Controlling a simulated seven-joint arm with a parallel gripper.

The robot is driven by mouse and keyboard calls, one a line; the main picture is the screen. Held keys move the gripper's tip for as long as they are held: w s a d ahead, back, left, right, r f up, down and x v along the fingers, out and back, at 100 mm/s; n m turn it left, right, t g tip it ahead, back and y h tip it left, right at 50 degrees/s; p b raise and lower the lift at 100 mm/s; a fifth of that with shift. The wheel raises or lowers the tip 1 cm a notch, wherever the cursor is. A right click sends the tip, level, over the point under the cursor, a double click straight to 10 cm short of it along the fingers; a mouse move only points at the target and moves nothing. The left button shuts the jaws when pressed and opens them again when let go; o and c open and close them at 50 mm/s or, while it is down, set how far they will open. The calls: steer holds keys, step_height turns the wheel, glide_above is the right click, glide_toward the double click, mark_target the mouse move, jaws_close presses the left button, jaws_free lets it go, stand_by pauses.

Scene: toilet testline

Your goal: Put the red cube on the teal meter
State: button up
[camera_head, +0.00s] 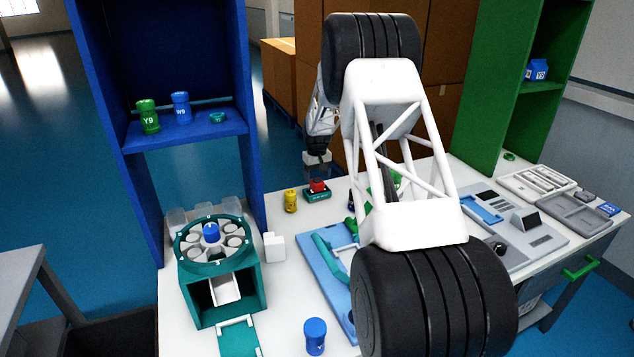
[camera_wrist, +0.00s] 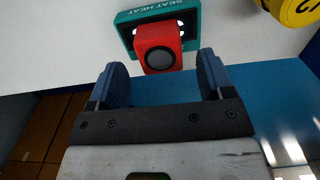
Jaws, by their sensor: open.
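The red cube (camera_head: 318,185) appears to rest on top of the teal meter (camera_head: 317,196) on the white table. In the wrist view the cube (camera_wrist: 172,36) has a dark round face and covers part of the meter (camera_wrist: 127,17), which is marked "SEAT HEAT". My gripper (camera_head: 317,163) is above and behind the cube in the head view. In the wrist view its two fingers (camera_wrist: 162,82) are spread wide with nothing between them. The cube lies just beyond the fingertips, apart from them. The cube's underside is hidden, so its exact seating cannot be seen.
A yellow can (camera_head: 290,201) stands close left of the meter. A teal carousel (camera_head: 217,270) and a blue shelf (camera_head: 185,130) are at left. A blue can (camera_head: 315,337) is at the front. My arm hides much of the table's middle; cardboard boxes (camera_head: 280,75) stand behind.

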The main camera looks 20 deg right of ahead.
mark_target(316, 181)
step_height(316, 181, up, 8)
steer(key=shift+r, duration=0.2)
stand_by(0.6)
steer(key=shift+r, duration=0.1)
steer(key=s+a+r, duration=0.5)
steer(key=s+r, duration=0.1)
steer(key=s, duration=0.4)
steer(key=s+a+r+t, duration=0.1)
steer(key=s+a+r, duration=0.55)
steer(key=s, duration=0.35)
steer(key=s+a+r, duration=0.4)
steer(key=s+r, duration=0.2)
steer(key=s, duration=0.4)
steer(key=s+a+f, duration=0.1)
steer(key=s+a, duration=0.1)
steer(key=s, duration=0.9)
steer(key=s+a+f+t, duration=0.1)
steer(key=s+a, duration=0.2)
steer(key=s, duration=0.8)
steer(key=s+a+f, duration=0.1)
steer(key=s+a, duration=0.2)
steer(key=s, duration=0.8)
steer(key=shift+s+f+t, duration=0.25)
steer(key=shift+f+t, duration=0.05)
